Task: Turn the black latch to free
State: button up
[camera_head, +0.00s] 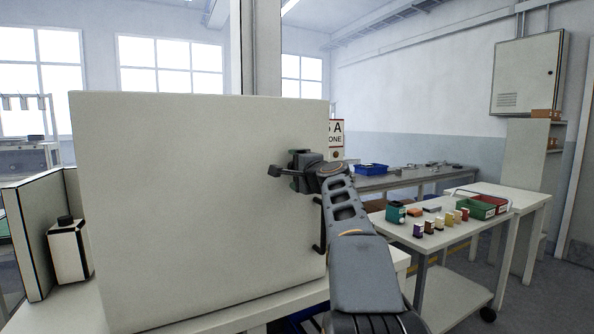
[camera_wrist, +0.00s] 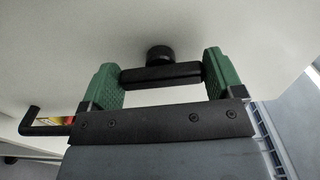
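The black latch (camera_wrist: 160,75) is a short bar on a round hub, against the pale panel in the wrist view.
The large pale panel (camera_head: 190,210) stands on a white table (camera_head: 240,314). A black bar handle (camera_wrist: 45,120) is on the left in the wrist view.

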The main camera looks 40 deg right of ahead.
jog(key=shift+o, duration=1)
jog(key=s+a+b, duration=0.2)
jog(key=s, duration=1.1)
jog(key=shift+s, duration=0.35)
jog(key=w+a+f+n+g+y+p, duration=0.1)
jog(key=a+f+n+g+y+p, duration=0.1)
jog(key=a+f+n+g+p, duration=0.35)
jog(key=a+f+n+g+y+p, duration=0.25)
jog(key=a+p, duration=0.45)
jog(key=a, duration=0.4)
jog(key=s+a+f+n+g+h+p, duration=0.1)
jog(key=s+a+f+n+g+p, duration=0.2)
jog(key=s+a+f+n+p, duration=0.1)
jog(key=s+a+f+n+g+h+p, duration=0.1)
jog(key=s+a+f+n+g+p, duration=0.2)
jog(key=s+n, duration=0.4)
notch_tip(320, 180, down, 3)
jog(key=shift+s+a+r+n+p, duration=0.25)
jog(key=shift+s+a+p, duration=0.35)
jog(key=shift+p, duration=0.55)
